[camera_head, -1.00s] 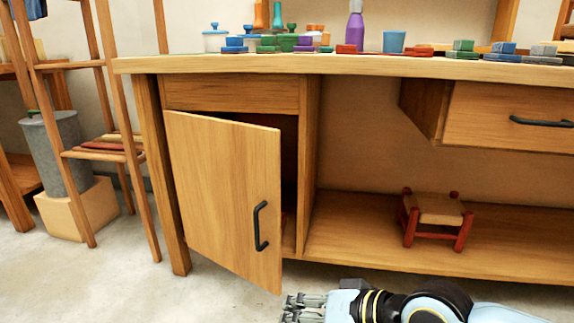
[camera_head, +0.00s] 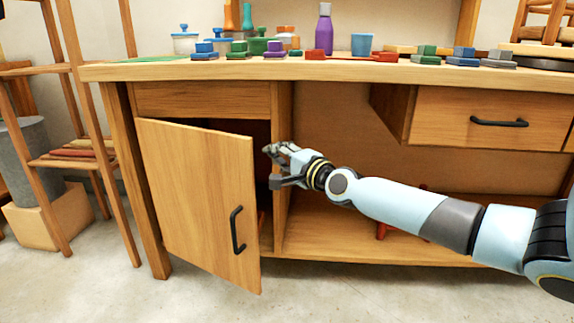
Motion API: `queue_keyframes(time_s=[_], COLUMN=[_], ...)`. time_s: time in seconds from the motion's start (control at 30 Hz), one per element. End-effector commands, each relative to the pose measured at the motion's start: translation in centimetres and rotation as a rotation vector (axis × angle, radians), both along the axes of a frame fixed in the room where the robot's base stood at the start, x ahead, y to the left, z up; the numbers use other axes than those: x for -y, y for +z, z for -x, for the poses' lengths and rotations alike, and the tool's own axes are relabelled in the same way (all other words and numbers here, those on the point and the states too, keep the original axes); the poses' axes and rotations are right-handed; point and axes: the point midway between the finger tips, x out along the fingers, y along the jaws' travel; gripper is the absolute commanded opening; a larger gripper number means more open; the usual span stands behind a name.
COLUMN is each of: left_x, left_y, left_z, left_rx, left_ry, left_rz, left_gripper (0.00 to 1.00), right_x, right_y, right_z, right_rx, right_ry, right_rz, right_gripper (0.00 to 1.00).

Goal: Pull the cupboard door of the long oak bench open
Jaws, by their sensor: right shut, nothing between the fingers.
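The cupboard door (camera_head: 190,195) of the long oak bench (camera_head: 300,68) stands partly open at the left, hinged on its left side, with a dark gap behind its right edge. Its black handle (camera_head: 237,230) is near the door's free edge. My right gripper (camera_head: 272,166) is shut and empty, just right of the door's free edge, in front of the cupboard opening and above the handle. I cannot tell whether it touches the door. My left gripper is not in view.
A drawer (camera_head: 490,120) with a black handle hangs under the bench top at the right. My right arm hides most of a small red stool on the lower shelf (camera_head: 350,240). A wooden rack (camera_head: 85,130) stands left of the bench. Jars and colored blocks are on top.

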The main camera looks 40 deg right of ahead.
Motion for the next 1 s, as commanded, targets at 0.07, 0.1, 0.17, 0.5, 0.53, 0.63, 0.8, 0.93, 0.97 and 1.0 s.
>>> queue_keyframes(time_s=[0.07, 0.1, 0.17, 0.5, 0.53, 0.63, 0.8, 0.93, 0.97, 1.0], left_x=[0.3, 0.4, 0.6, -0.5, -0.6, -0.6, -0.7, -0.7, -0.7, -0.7], left_y=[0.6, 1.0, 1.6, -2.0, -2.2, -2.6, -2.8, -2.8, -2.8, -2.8], left_z=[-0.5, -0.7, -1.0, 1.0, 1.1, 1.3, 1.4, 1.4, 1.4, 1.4], left_rx=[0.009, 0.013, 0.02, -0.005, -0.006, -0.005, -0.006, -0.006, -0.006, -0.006], left_ry=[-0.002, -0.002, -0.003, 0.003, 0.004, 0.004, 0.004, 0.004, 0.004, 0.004], left_rz=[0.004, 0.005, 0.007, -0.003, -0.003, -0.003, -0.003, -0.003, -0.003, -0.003], left_gripper=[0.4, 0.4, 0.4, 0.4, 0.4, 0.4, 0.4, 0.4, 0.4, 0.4], right_x=[0.1, 0.1, 0.2, -3.3, -3.4, -3.7, -3.8, -3.7, -3.7, -3.8], right_y=[-0.3, -0.3, -0.2, 0.2, 0.2, 0.1, 0.0, 0.0, 0.0, 0.0], right_z=[-1.4, -2.0, -3.0, -1.7, -1.7, -1.6, -1.5, -1.5, -1.5, -1.5], right_rx=[0.001, 0.0, 0.001, 0.001, 0.001, 0.0, -0.001, -0.001, 0.0, 0.0], right_ry=[-0.001, -0.001, 0.0, 0.001, 0.001, 0.001, 0.001, 0.001, 0.001, 0.0], right_rz=[-0.001, -0.001, -0.001, -0.001, 0.0, 0.001, 0.001, 0.001, 0.001, 0.001], right_gripper=[0.0, 0.0, 0.0, 0.0, 0.0, 0.0, 0.0, 0.0, 0.0, 0.0])
